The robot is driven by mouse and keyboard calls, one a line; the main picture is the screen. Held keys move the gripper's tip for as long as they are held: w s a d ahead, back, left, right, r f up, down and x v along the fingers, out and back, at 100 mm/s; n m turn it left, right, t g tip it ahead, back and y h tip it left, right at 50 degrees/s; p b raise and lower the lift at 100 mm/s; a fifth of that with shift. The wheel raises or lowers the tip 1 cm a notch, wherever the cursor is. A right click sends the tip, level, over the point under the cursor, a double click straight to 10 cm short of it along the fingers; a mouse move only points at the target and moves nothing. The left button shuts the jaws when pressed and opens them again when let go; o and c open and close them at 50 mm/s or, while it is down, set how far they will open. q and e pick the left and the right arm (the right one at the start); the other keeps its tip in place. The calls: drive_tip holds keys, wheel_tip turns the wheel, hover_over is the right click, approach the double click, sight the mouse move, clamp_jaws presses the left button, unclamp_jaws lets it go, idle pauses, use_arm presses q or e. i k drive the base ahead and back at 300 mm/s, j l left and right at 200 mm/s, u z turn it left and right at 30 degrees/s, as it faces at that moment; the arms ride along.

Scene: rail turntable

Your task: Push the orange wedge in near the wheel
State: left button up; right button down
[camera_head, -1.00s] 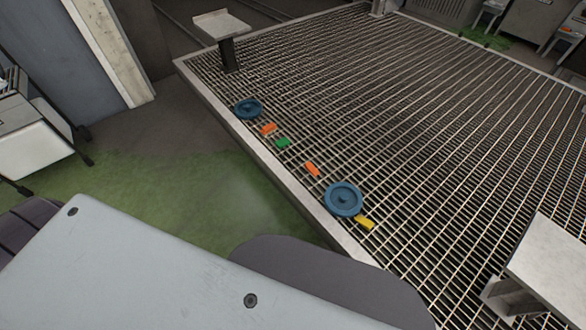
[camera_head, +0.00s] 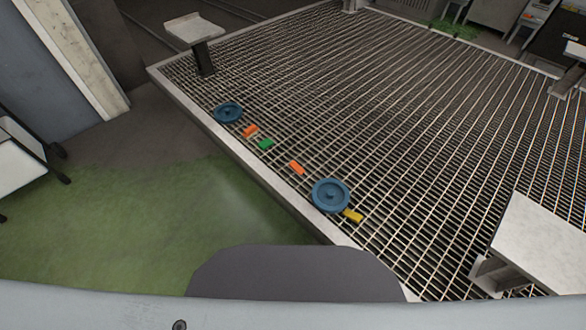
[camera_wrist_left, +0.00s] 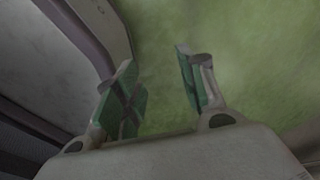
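Two orange wedges lie on the metal grating along its left edge in the head view. One orange wedge (camera_head: 250,131) is close to the far blue wheel (camera_head: 228,113), with a small gap. The other orange wedge (camera_head: 297,168) lies up and left of the near blue wheel (camera_head: 331,195), apart from it. A green wedge (camera_head: 266,144) lies between the two orange ones. A yellow wedge (camera_head: 353,215) lies beside the near wheel at its lower right. My left gripper (camera_wrist_left: 161,78) shows in the left wrist view, open and empty above green floor. My right gripper is not in view.
The grating has a raised pale rim (camera_head: 245,172) on its left side. A pale post-mounted plate (camera_head: 195,27) stands at the far left corner and another block (camera_head: 543,238) at the lower right. The green floor (camera_head: 130,220) left of the rim is clear.

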sight(294, 165)
drive_tip(key=i+j+z, duration=0.3)
drive_tip(key=j+z, duration=0.2)
drive_tip(key=j, duration=0.25)
drive_tip(key=i+j+z, duration=0.15)
drive_tip(key=j+z, duration=0.3)
drive_tip(key=j, duration=0.35)
drive_tip(key=j+z, duration=0.5)
drive_tip(key=j, duration=0.35)
